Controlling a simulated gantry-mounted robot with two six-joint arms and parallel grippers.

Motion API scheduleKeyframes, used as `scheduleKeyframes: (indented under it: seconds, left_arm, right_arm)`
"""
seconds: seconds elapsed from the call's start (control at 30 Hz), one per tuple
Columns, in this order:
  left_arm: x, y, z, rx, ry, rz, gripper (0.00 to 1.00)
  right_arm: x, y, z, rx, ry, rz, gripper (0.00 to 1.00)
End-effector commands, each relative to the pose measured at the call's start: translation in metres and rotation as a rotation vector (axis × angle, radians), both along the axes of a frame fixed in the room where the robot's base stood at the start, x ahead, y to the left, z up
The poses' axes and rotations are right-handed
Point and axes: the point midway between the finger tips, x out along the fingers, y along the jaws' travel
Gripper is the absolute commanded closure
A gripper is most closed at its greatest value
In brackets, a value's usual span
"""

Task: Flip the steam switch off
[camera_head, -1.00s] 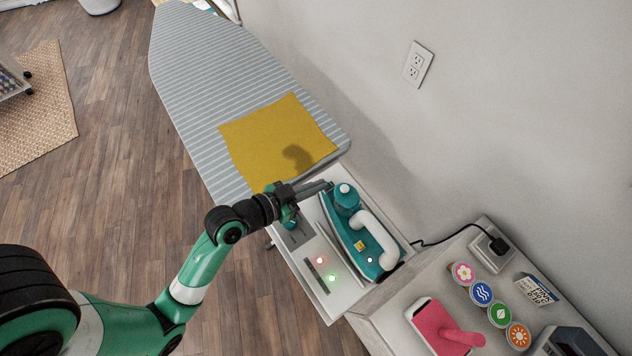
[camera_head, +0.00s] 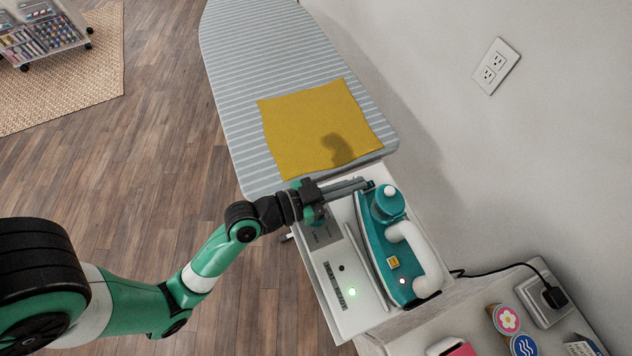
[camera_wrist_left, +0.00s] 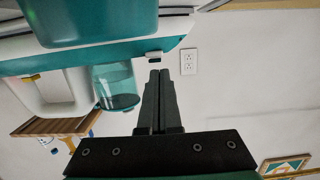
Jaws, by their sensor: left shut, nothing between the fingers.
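The teal and white iron (camera_head: 385,240) rests on the white ironing station (camera_head: 338,285) at the end of the board. My left gripper (camera_head: 368,185) is shut and empty, its fingertips close to the iron's far end. My right gripper is not shown.
A yellow cloth (camera_head: 310,125) lies on the striped ironing board (camera_head: 255,60). A cord runs from the iron's side to a plug (camera_head: 556,297) by the wall. Wooden floor is open on the left.

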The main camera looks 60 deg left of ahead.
Motion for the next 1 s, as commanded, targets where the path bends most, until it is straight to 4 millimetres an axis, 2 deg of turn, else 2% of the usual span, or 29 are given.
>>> scheduleKeyframes:
  seconds: [0.03, 0.17, 0.23, 0.4, 0.6, 0.77, 1.0]
  left_arm:
    - [0.000, -0.001, 0.014, 0.001, -0.001, -0.002, 1.00]
    - [-0.002, -0.003, 0.044, 0.002, 0.000, -0.007, 1.00]
    - [-0.018, 0.001, 0.034, 0.000, 0.004, -0.003, 1.00]
    - [-0.059, 0.008, 0.037, -0.001, 0.003, 0.000, 1.00]
    - [-0.091, 0.014, 0.042, 0.001, 0.003, -0.001, 1.00]
    - [-0.100, 0.014, 0.044, 0.002, 0.000, -0.006, 1.00]
    - [-0.100, 0.013, 0.044, 0.003, -0.001, -0.008, 1.00]
  right_arm:
    - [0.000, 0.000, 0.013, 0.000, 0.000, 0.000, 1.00]
    - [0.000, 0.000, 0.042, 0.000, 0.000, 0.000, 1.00]
    - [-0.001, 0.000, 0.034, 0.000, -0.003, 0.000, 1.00]
    - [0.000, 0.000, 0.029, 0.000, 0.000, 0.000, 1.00]
    - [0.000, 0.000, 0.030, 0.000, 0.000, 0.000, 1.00]
    - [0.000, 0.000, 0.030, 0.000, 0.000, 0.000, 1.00]
    - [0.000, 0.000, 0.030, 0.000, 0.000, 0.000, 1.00]
